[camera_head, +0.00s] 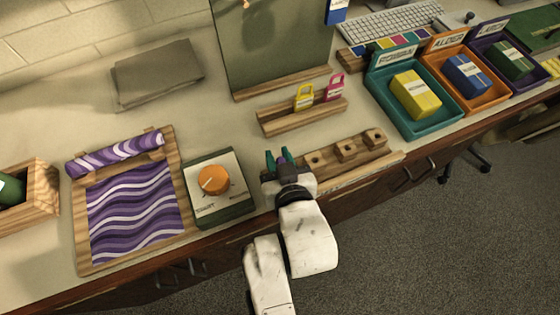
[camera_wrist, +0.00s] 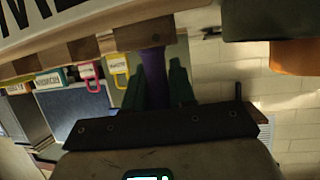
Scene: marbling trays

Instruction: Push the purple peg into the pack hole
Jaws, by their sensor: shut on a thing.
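My gripper (camera_head: 279,160) is at the left end of the wooden peg rack (camera_head: 376,157), its dark green fingers close together. In the wrist view, my gripper (camera_wrist: 155,85) is shut on the purple peg (camera_wrist: 154,72), which stands between the fingers. The peg's far end meets or passes behind the wooden rack edge (camera_wrist: 110,45); I cannot tell whether it is in a hole. In the head view, the rack carries wooden blocks with dark holes, such as the middle block (camera_head: 345,149). The peg is mostly hidden there by my gripper.
A control box with an orange knob (camera_head: 214,180) stands close left of my gripper. A wooden holder (camera_head: 300,118) with yellow and pink tags is behind the rack. A teal tray (camera_head: 440,126) is to the right. The purple marbled sheet (camera_head: 135,215) lies far left.

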